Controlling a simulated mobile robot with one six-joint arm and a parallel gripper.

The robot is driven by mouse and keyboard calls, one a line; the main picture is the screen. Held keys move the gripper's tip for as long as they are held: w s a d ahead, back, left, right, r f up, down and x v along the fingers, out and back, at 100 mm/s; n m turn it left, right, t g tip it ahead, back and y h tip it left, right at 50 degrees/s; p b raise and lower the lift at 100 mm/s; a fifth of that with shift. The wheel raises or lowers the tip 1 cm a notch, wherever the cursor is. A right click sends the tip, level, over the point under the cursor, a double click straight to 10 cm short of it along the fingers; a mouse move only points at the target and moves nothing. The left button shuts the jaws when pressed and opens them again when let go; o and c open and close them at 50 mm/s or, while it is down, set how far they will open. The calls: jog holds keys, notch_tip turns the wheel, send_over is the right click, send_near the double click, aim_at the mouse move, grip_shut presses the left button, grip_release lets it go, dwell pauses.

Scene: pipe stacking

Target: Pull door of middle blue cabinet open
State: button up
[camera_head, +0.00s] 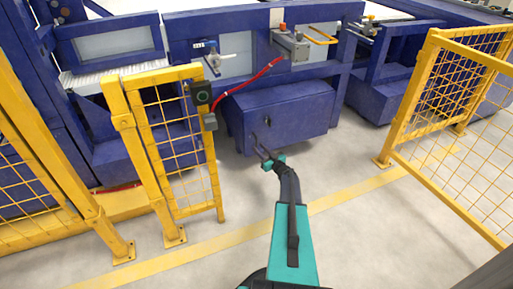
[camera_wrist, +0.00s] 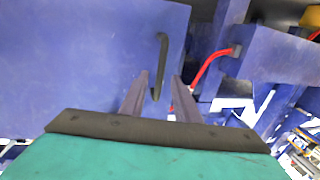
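The middle blue cabinet (camera_head: 290,105) is a box below the machine frame, and its door looks closed. A dark, curved vertical handle (camera_head: 267,122) sits on its front. In the wrist view the blue door (camera_wrist: 80,60) fills the left side, with the handle (camera_wrist: 161,55) near its right edge. My gripper (camera_head: 261,146) is in front of the cabinet, just below the handle in the head view. In the wrist view my gripper (camera_wrist: 161,80) is open, its two fingers apart on either side of the handle's lower end. Whether they touch the handle cannot be told.
A yellow mesh fence panel (camera_head: 180,140) with a dark switch box stands left of the cabinet. Another yellow fence (camera_head: 455,110) stands to the right. A red hose (camera_head: 250,80) hangs above the cabinet's left side. The grey floor (camera_head: 350,165) in front is clear.

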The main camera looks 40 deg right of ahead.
jog(key=shift+w+d+b, duration=0.2)
jog(key=shift+w, duration=0.75)
jog(key=shift+w+d+b, duration=0.15)
jog(key=shift+w, duration=0.8)
grip_shut()
